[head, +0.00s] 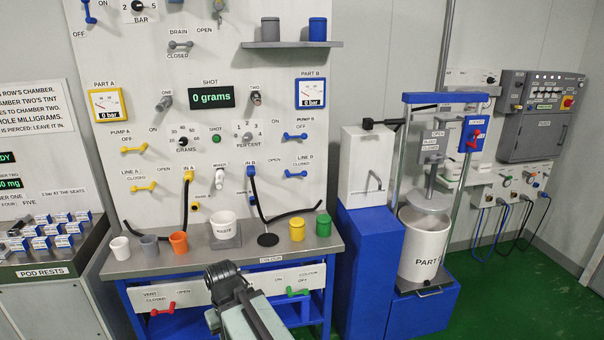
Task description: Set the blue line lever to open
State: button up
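My gripper (224,272) is at the bottom middle, in front of the bench and well below and left of the lever, touching nothing that I can make out. Its fingers are dark and too small to tell open from shut.
A similar blue PUMP B lever (295,136) sits above, and a yellow LINE A lever (142,187) sits at left. Black hoses, a white waste cup (224,229) and yellow and green cups (297,228) stand on the bench (190,258). A blue cabinet (368,270) is at right.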

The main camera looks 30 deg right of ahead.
aim_at(304, 172)
jog(key=i, duration=0.9)
jog(key=u, duration=0.05)
